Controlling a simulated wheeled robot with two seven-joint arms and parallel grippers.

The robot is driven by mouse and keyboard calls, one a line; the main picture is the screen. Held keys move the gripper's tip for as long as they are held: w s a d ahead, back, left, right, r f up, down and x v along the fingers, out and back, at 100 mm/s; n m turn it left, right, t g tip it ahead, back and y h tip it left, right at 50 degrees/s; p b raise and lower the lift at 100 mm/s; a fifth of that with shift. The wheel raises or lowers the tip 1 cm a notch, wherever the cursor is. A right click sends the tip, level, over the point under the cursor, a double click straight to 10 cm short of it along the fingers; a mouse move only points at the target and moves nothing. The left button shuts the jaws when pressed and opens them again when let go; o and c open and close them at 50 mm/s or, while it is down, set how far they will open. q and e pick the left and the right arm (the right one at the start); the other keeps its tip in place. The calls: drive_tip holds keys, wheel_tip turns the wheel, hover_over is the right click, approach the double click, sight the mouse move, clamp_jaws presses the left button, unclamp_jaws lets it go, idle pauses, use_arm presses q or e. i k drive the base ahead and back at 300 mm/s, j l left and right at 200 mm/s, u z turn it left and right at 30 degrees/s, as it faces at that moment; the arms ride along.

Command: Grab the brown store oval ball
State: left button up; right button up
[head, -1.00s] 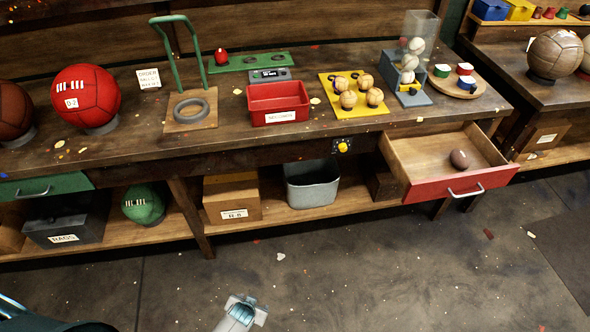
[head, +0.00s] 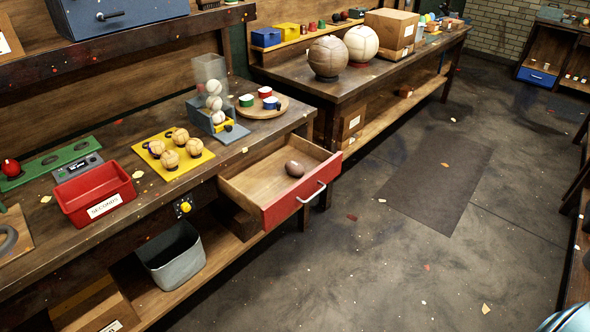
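A small brown oval ball (head: 295,169) lies in an open wooden drawer with a red front (head: 290,205) and a metal handle. The drawer sticks out from the long workbench, near the middle of the head view. The ball rests on the drawer floor, with nothing touching it but the drawer. Neither of my grippers shows in the head view. Only a pale blue rounded piece of my own body shows at the bottom right corner.
A red bin marked SECONDS (head: 95,193), a yellow tray of balls (head: 173,152) and a clear ball tube (head: 210,80) stand on the bench. A grey bin (head: 172,255) sits below. The floor right of the drawer is open, with a dark mat (head: 436,180).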

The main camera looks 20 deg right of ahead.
sight(294, 168)
drive_tip(key=i+j+z, duration=0.1)
drive_tip(key=z, duration=0.7)
drive_tip(key=i+j+z, duration=0.25)
drive_tip(key=j+z, duration=0.25)
drive_tip(key=i+j+z, duration=0.25)
drive_tip(key=j, duration=0.85)
drive_tip(key=i+j+z, duration=0.15)
drive_tip(key=j, duration=0.5)
